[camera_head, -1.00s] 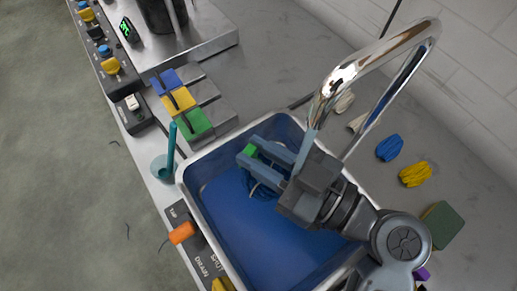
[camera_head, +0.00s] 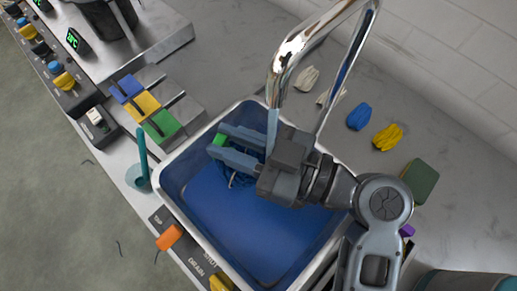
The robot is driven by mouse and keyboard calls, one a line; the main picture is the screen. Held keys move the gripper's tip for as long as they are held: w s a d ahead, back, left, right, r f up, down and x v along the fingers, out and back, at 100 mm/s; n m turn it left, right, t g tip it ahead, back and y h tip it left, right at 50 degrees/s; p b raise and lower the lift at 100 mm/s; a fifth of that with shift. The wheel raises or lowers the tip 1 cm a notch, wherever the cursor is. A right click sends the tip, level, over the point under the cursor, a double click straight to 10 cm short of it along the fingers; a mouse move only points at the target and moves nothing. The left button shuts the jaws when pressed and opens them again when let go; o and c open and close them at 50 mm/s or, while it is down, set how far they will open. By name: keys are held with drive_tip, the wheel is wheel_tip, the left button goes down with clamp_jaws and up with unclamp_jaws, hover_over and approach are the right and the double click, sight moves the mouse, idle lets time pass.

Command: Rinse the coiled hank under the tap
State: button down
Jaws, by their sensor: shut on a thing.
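My gripper (camera_head: 224,145) is inside the blue-lined basin (camera_head: 262,232), its fingers pointing left. It is shut on a dark blue coiled hank (camera_head: 240,180), whose loops hang below the fingers and are partly hidden by them. A small green patch shows between the fingertips. The chrome tap (camera_head: 290,55) arches over the basin from the upper right. A pale blue stream (camera_head: 272,128) drops from its spout onto or just behind the gripper's palm. I cannot tell whether it touches the hank.
An orange lever (camera_head: 169,238) sits on a labelled panel at the basin's front edge. Blue (camera_head: 359,116) and yellow (camera_head: 387,137) skeins and a green block (camera_head: 420,180) lie on the counter to the right.

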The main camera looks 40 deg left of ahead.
drive_tip(key=shift+f+b, duration=0.45)
drive_tip(key=shift+b, duration=0.25)
drive_tip(key=shift+r, duration=0.2)
drive_tip(key=shift+r, duration=0.25)
drive_tip(key=shift+f+b, duration=0.45)
drive_tip(key=shift+b, duration=0.35)
drive_tip(key=shift+r, duration=0.45)
idle(0.4)
drive_tip(key=shift+f+b, duration=0.45)
drive_tip(key=shift+b, duration=0.3)
drive_tip(key=shift+r, duration=0.45)
drive_tip(key=shift+s+f+b, duration=0.1)
drive_tip(key=shift+f+b, duration=0.35)
drive_tip(key=shift+b, duration=0.35)
drive_tip(key=shift+r, duration=0.15)
idle(0.3)
